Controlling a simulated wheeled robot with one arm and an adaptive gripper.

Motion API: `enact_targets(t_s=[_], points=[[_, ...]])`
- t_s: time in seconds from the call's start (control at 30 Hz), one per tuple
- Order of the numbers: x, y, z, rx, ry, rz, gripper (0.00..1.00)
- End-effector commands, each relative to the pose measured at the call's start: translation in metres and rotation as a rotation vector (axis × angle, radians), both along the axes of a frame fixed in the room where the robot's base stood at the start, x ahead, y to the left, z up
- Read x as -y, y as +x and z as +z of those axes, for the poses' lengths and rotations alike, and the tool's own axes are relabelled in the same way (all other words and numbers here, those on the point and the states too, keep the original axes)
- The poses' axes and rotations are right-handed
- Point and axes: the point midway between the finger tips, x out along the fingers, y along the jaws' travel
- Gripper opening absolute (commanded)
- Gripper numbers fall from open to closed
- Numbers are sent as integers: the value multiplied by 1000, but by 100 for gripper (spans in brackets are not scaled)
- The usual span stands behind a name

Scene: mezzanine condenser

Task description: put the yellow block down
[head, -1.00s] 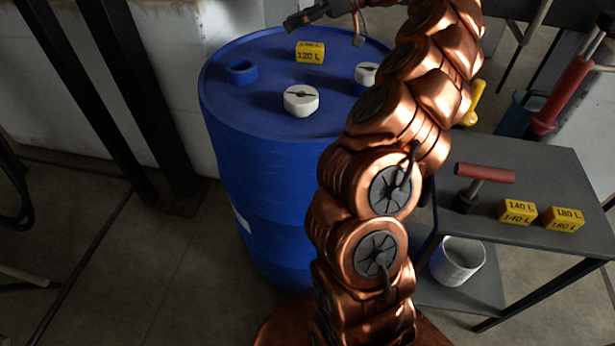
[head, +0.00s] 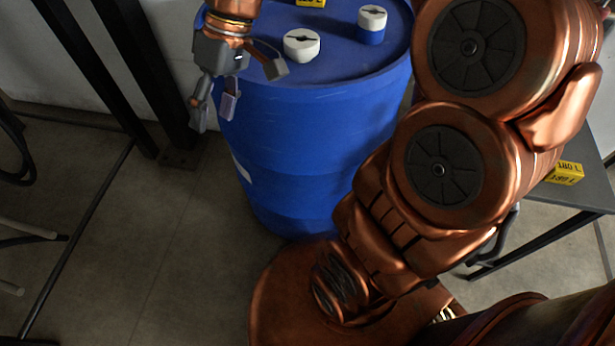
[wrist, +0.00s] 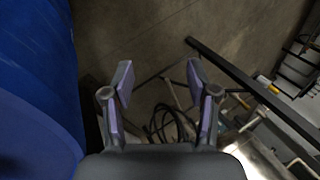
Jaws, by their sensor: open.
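A yellow block (head: 311,3) marked with a volume label sits on top of the blue drum (head: 300,120), at its far side, and the top edge of the head view cuts it off. My gripper (head: 213,108) is open and empty, pointing down beside the drum's left front side, below its rim. In the wrist view my gripper (wrist: 159,83) shows its two fingers apart with only floor and cables between them. Another yellow block, marked 180 L (head: 565,173), lies on the grey table at the right.
Two white caps (head: 301,44) (head: 372,17) stand on the drum top. The grey table (head: 575,195) is partly hidden behind my arm. A dark post (head: 150,70) stands left of the drum. The floor (head: 150,250) at the front left is clear.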

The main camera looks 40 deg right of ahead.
Motion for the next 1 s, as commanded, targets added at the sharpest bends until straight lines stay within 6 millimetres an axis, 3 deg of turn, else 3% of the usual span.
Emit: enact_targets(t_s=[0.17,0.3,0.5,0.7,1.0], points=[[5,-59,-36,-93,-181,-79,59],[21,-101,-63,-148,-321,-167,59],[47,-148,-91,-193,-474,-283,59],[63,-168,-101,-211,-535,-335,59],[63,-168,-102,-211,-538,-339,59]])
